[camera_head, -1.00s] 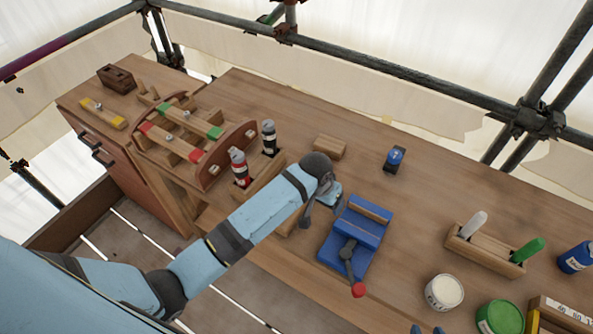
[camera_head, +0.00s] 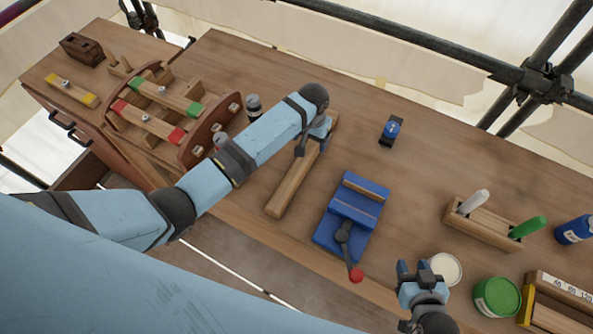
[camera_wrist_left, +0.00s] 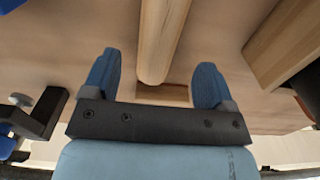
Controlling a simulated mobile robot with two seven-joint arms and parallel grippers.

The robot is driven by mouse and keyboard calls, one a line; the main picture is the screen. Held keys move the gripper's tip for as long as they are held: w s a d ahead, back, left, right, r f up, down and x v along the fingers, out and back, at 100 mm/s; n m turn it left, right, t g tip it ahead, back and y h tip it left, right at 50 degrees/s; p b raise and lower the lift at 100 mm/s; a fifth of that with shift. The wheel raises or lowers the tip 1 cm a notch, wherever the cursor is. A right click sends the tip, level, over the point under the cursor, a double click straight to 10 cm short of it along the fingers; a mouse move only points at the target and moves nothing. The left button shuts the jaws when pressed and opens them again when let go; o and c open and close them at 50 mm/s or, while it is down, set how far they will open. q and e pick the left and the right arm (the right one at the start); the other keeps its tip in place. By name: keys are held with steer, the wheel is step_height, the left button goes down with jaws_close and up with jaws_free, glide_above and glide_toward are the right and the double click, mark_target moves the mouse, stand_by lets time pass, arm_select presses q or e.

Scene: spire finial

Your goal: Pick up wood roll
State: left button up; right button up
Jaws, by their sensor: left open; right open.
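The wood roll (camera_head: 290,188) is a long pale round rod lying slanted on the workbench, left of the blue vise. My left gripper (camera_head: 314,146) is over its far part and hides some of it. In the left wrist view the roll (camera_wrist_left: 162,42) runs between the two open blue fingers (camera_wrist_left: 155,78), with a gap on each side. The fingers do not touch it. A flat wooden block (camera_wrist_left: 165,94) shows by the roll's end. My right gripper (camera_head: 414,272) is open and empty at the bench's front edge, beside the white tin.
The blue vise (camera_head: 350,222) with a red-knobbed handle stands right of the roll. A small blue-and-black device (camera_head: 390,131) sits behind it. A wooden rack (camera_head: 160,117) is at left. A white tin (camera_head: 446,268) and a green tin (camera_head: 496,297) stand front right.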

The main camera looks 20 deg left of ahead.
mark_target(311, 146)
arm_select(q)
steer(key=shift+d+f+p, duration=0.1)
steer(key=shift+f+p, duration=0.3)
steer(key=shift+f, duration=2.35)
steer(key=c, duration=1.1)
